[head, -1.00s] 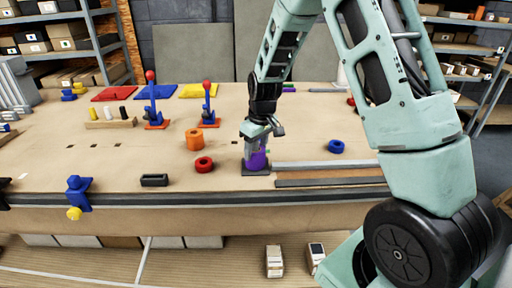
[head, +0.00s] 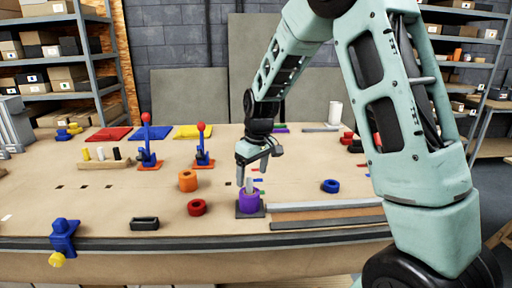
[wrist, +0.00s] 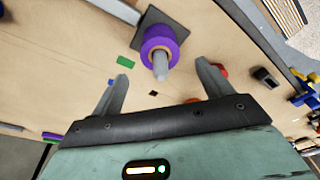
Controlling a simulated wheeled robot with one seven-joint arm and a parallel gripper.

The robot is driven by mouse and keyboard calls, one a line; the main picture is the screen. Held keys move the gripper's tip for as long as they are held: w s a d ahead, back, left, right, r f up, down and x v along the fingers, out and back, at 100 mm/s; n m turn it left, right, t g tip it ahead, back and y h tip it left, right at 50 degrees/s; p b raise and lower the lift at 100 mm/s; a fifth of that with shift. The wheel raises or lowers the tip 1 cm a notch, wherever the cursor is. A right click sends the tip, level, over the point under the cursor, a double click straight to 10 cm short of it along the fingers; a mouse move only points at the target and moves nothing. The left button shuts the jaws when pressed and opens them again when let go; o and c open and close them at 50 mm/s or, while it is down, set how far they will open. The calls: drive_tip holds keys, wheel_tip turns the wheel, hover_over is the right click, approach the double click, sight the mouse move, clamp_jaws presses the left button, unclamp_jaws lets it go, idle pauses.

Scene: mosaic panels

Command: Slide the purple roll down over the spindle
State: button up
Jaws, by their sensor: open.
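The purple roll (head: 250,203) sits low around the grey spindle (head: 249,186), down near its dark square base plate (head: 238,212). In the wrist view the purple roll (wrist: 158,44) rings the spindle (wrist: 160,66), whose top sticks out of the roll's hole. My gripper (head: 255,170) is above and slightly to the side of the spindle, open and empty. In the wrist view its two fingers (wrist: 162,86) are spread wide, apart from the roll.
An orange roll (head: 188,181), a red roll (head: 196,207) and a blue roll (head: 330,186) stand on the workbench (head: 100,205). Grey and dark bars (head: 325,207) lie right of the spindle. Red-knobbed blue levers (head: 148,150) stand at the back left.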

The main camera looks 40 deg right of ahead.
wheel_tip(320, 180, up, 10)
drive_tip(key=s+b, duration=0.1)
drive_tip(key=shift+s+d+r, duration=0.15)
drive_tip(key=shift+s+r, duration=0.05)
drive_tip(key=shift+s, duration=0.05)
idle(0.4)
